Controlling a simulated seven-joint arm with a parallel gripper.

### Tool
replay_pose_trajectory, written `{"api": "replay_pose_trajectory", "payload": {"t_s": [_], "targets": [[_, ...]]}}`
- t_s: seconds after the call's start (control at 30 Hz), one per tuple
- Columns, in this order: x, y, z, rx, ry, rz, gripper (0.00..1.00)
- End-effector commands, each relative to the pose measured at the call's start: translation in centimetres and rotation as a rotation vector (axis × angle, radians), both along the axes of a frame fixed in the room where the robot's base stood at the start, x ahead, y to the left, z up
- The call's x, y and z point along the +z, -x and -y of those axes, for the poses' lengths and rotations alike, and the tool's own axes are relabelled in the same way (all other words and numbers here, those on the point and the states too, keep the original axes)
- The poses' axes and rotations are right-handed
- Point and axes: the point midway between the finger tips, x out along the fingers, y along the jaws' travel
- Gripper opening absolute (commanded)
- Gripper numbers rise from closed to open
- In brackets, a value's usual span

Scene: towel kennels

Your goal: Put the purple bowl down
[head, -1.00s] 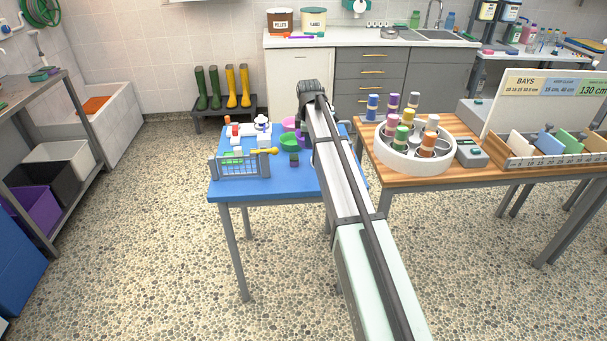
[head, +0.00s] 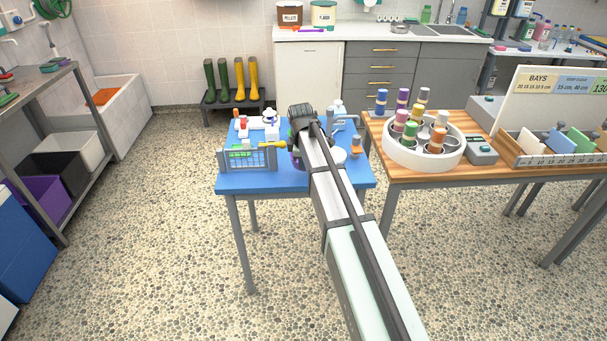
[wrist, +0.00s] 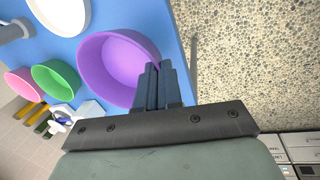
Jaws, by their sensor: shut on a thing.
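The purple bowl (wrist: 112,62) is large in the wrist view, with its open side toward the camera. My gripper (wrist: 159,72) is shut on its rim at the right side. The bowl is over the blue table (wrist: 165,25); whether it touches the top cannot be told. In the head view my own arm hides the fingers and most of the bowl.
In the wrist view a green bowl (wrist: 55,82), a pink bowl (wrist: 22,84) and a white round dish (wrist: 60,14) are beside the purple bowl. A wire basket (head: 247,157) is at the table's front left. A wooden table (head: 400,176) adjoins at right.

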Motion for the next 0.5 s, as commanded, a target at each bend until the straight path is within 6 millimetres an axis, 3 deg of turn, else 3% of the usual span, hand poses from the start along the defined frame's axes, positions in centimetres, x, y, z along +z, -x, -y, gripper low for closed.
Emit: {"api": "replay_pose_trajectory", "payload": {"t_s": [0.5], "targets": [[-4.9,0.0,0.0,0.0,0.0,0.0,0.0]]}}
